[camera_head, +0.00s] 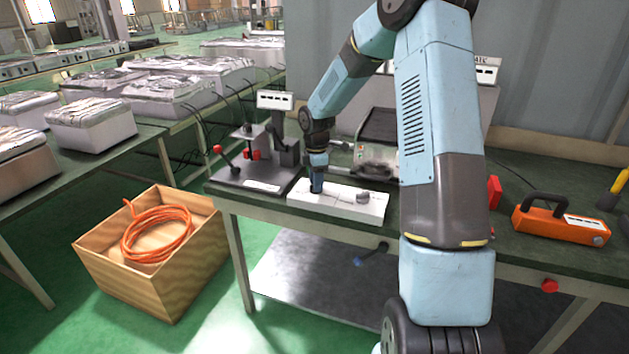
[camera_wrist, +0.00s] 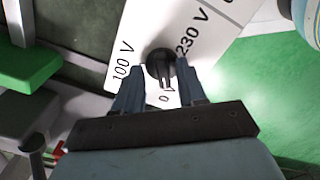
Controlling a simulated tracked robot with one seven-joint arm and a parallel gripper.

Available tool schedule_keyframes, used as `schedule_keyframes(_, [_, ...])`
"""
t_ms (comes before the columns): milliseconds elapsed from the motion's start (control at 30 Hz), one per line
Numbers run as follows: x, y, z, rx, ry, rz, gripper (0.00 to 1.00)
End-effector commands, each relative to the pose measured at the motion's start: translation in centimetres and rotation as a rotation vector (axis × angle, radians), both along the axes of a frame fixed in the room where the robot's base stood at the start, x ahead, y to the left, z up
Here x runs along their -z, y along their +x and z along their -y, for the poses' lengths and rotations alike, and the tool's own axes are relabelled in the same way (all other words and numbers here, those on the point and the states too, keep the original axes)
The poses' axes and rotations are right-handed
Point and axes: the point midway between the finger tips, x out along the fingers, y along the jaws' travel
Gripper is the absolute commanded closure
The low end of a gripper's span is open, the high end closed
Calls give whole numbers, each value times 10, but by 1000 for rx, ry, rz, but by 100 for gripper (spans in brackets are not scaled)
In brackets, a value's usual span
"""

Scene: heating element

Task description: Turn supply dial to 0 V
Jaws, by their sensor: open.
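The white supply panel (camera_head: 340,207) lies on the workbench in the head view. In the wrist view the panel (camera_wrist: 218,45) carries "100 V", "230 V" and "0" markings around a black supply dial (camera_wrist: 160,62). A narrow, lighter part of the dial extends down in the picture, toward the "0". My gripper (camera_wrist: 160,72) is open, with one finger on each side of the dial; I cannot tell whether they touch it. In the head view my gripper (camera_head: 317,188) points down at the panel's left part and hides this dial.
A round knob (camera_head: 363,197) sits on the panel's right part. A dark stand with red handles (camera_head: 250,155) is left of the panel, and a grey device (camera_head: 377,155) behind it. An orange case (camera_head: 560,225) lies at right. A wooden crate with orange cable (camera_head: 150,265) is on the floor.

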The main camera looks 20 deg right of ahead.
Motion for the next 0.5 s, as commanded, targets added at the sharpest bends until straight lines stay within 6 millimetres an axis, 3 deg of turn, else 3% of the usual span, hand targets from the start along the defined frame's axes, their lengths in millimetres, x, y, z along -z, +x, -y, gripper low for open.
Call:
schedule_keyframes(267, [-12, 0, -1, 0, 0, 0, 60])
schedule_keyframes(500, [-55, 1, 0, 0, -1, 2, 60])
